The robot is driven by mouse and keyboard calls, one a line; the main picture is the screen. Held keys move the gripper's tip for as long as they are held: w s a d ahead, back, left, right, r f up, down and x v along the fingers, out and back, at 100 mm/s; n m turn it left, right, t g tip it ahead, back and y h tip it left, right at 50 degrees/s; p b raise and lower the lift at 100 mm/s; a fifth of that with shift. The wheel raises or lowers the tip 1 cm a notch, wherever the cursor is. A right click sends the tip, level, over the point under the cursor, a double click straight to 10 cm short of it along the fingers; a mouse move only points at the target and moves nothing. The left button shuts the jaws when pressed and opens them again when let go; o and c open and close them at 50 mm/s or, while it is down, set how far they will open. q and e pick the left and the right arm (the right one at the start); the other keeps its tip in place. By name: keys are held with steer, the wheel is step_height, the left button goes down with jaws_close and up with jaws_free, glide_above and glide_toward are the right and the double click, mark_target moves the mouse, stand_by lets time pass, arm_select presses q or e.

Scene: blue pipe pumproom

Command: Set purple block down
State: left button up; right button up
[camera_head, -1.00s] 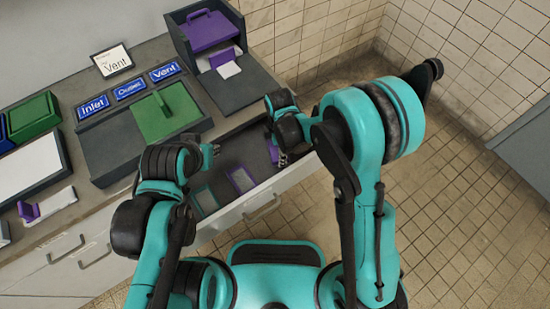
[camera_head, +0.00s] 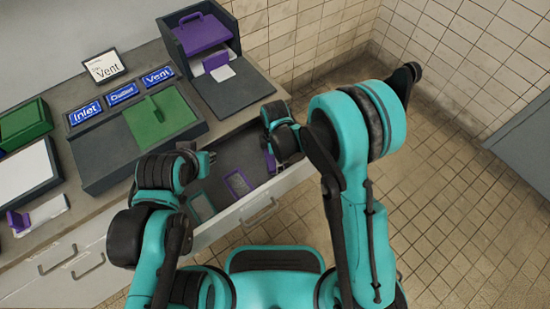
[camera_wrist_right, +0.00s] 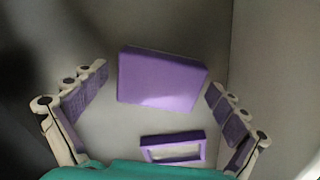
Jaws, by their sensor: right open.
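A purple block (camera_wrist_right: 162,80) lies in the right wrist view on a pale surface, between the spread fingers of my right gripper (camera_wrist_right: 157,78). The fingers have purple inner pads, and a gap shows on both sides of the block. In the head view, a purple sliver (camera_head: 270,161) that looks like the block shows in the open drawer (camera_head: 232,214), beside my right wrist; the right fingers are mostly hidden there. My left gripper (camera_head: 208,158) is over the drawer's left part, too small to read its jaws.
A purple frame (camera_head: 236,183) and a teal frame (camera_head: 201,207) lie in the drawer. The counter holds a green panel (camera_head: 160,116), blue label signs (camera_head: 121,94), an open dark box (camera_head: 205,37) with purple parts, and a small purple piece (camera_head: 18,222) on the left.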

steer(key=shift+r+p, duration=0.25)
steer(key=shift+p, duration=0.05)
step_height(320, 180, up, 11)
steer(key=p, duration=0.4)
steer(key=s+d+r+m+t, duration=0.3)
steer(key=s+d+r+m, duration=0.3)
steer(key=d+m, duration=0.3)
steer(key=s+d+r+m+t, duration=0.4)
steer(key=s+d+r+m, duration=0.2)
steer(key=m, duration=0.5)
steer(key=shift+d+r+m, duration=0.3)
steer(key=shift+d+r, duration=1.05)
steer(key=shift+r, duration=0.45)
